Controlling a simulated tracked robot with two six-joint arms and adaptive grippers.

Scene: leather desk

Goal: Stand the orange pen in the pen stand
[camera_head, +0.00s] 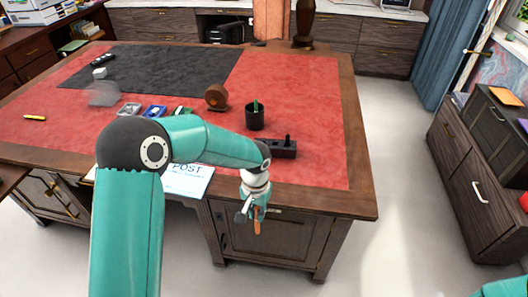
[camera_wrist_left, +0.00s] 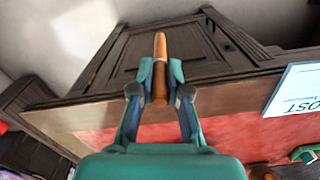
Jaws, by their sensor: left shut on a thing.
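My left gripper (camera_head: 256,208) is shut on the orange pen (camera_head: 257,226), hanging just off the desk's front edge. In the left wrist view the pen (camera_wrist_left: 160,52) lies between the two fingertips (camera_wrist_left: 160,88) and sticks out past them. The pen stand (camera_head: 255,120) appears to be the black cup on the red desk top, beyond my left forearm, with a green item standing in it. The gripper is apart from the cup. My right gripper is out of view.
A black block with a knob (camera_head: 282,148) stands in front of the cup, near my forearm. A brown round object (camera_head: 216,97) is to its left. A white "POST" sheet (camera_head: 190,182) lies at the front edge. The desk's right side (camera_head: 320,120) is clear.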

